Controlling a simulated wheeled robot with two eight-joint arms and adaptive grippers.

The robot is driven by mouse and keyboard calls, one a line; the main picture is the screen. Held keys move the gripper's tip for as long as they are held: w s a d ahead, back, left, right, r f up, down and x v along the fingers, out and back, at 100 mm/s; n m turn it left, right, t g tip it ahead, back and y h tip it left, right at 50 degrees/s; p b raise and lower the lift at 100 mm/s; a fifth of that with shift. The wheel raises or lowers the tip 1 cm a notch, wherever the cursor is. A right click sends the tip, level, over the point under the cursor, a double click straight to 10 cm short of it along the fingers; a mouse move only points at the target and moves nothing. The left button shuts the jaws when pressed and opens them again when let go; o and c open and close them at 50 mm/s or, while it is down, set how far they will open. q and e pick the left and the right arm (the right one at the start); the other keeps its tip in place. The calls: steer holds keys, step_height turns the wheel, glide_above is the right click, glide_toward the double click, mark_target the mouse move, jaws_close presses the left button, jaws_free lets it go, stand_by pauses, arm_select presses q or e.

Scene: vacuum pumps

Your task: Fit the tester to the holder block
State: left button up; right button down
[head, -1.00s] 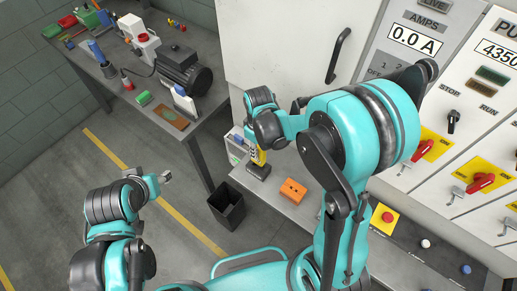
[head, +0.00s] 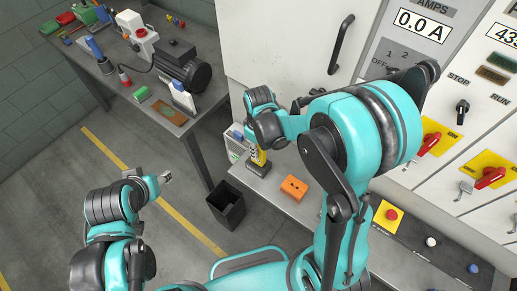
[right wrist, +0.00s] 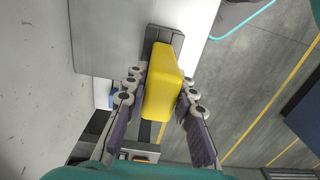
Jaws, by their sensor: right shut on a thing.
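The tester (head: 257,157) is a yellow handheld body with dark markings, upright at the left end of the grey bench. My right gripper (head: 259,148) is shut on it from above. In the right wrist view the yellow tester (right wrist: 162,90) sits between the two fingers (right wrist: 161,82). A dark block (head: 259,169), which looks like the holder block, is directly below the tester; it also shows in the right wrist view (right wrist: 166,38). I cannot tell whether the tester is seated in it or just above. My left gripper (head: 164,178) is over the floor, away from both; its opening is unclear.
An orange block (head: 294,188) with small holes lies on the bench to the right of the tester. A black bin (head: 227,205) stands on the floor. A control cabinet (head: 290,45) rises behind. A side table with a pump motor (head: 184,67) is at upper left.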

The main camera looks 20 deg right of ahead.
steer(key=shift+f, duration=0.15)
stand_by(0.4)
steer(key=c, duration=1.2)
jaws_free()
step_height(320, 180, up, 12)
steer(key=s+d+f+m+t+b, duration=0.1)
steer(key=s+f+m+t+b, duration=0.1)
steer(key=s+f+b, duration=0.1)
steer(key=s+d+f+m+t+b, duration=0.2)
steer(key=s+f+m+b, duration=0.1)
steer(key=f+b, duration=0.3)
steer(key=s+d+f+m+t+b, duration=0.1)
steer(key=s+f+m+t+b, duration=0.1)
steer(key=b, duration=0.5)
steer(key=shift+s+d+f+m+t, duration=0.15)
steer(key=shift+s+d+f+t, duration=0.1)
steer(key=shift+s+f, duration=0.35)
steer(key=shift+s+d+f+m+t, duration=0.15)
steer(key=shift+s+f+t, duration=0.1)
steer(key=shift+s+f, duration=0.3)
